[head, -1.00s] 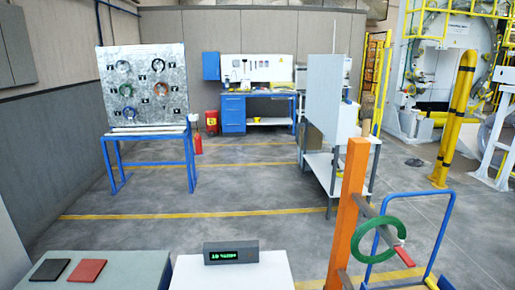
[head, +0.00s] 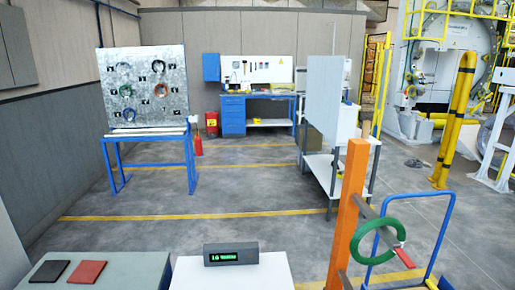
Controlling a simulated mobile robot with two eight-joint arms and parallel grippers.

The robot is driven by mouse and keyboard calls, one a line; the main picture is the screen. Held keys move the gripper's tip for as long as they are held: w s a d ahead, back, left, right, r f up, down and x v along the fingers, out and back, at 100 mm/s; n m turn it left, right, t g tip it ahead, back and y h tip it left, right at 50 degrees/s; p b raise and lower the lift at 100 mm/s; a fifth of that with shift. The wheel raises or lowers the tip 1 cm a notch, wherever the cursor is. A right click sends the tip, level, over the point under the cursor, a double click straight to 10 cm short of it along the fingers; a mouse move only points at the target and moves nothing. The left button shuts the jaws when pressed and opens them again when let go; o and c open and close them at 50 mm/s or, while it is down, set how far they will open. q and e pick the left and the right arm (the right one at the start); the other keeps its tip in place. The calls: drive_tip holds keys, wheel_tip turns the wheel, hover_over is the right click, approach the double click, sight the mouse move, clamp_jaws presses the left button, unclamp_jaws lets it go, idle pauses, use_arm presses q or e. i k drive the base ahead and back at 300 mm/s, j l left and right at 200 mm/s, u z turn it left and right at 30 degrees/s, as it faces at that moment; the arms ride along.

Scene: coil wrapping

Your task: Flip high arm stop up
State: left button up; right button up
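An orange post (head: 347,215) stands at the lower right. A grey arm reaches out from it to the right, with a red stop (head: 404,258) at its end that points down and to the right. A green coil (head: 361,243) hangs around this arm, behind the red stop. Neither of my grippers is in view.
A blue cart frame (head: 442,235) stands right of the post. A display box (head: 231,254) sits on a white stand; black and red pads (head: 87,272) lie on a grey table at left. A coil board (head: 143,88) and workbench (head: 258,108) stand behind. The middle floor is clear.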

sight(410, 264)
drive_tip(key=z, duration=1.3)
